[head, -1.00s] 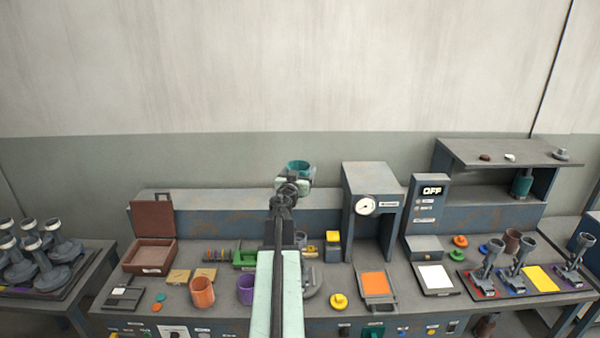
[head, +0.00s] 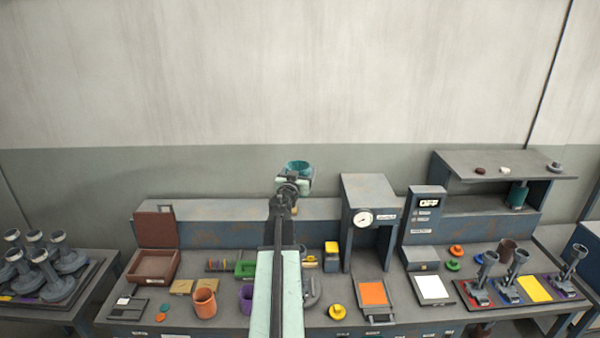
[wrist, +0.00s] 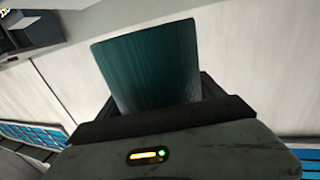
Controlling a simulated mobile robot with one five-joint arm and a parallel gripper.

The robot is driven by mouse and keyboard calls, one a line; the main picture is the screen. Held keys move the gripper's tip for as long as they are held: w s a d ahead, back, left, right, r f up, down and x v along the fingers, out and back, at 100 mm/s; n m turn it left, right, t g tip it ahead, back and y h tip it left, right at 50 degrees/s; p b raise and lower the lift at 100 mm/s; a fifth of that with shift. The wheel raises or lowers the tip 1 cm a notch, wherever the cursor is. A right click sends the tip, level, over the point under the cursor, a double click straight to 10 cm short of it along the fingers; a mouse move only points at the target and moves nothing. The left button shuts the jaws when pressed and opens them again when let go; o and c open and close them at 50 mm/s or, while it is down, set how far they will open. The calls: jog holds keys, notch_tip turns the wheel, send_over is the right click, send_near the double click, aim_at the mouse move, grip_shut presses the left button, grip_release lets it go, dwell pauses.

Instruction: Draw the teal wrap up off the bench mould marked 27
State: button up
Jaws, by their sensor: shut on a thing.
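The teal wrap (head: 298,167) is an open-topped tube held high above the bench, in front of the wall. My gripper (head: 294,181) is shut on it. In the wrist view the wrap (wrist: 150,65) stands up between my dark fingers, slightly tilted, with its ribbed side towards me. Nothing shows attached to the wrap; its lower end is hidden by the gripper. I cannot read a 27 on any mould. My arm hides part of the middle of the bench, where a grey curved piece (head: 312,293) shows partly behind it.
On the bench stand an orange cup (head: 204,305), a purple cup (head: 246,299), a brown open box (head: 153,264) and a gauge press (head: 368,188). An OFF-marked unit (head: 427,205) stands to its right. Another teal cylinder (head: 517,196) is under the right shelf. The air around the wrap is clear.

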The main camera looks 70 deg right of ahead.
jog(key=shift+r+p, duration=1.15)
jog(key=shift+r, duration=0.3)
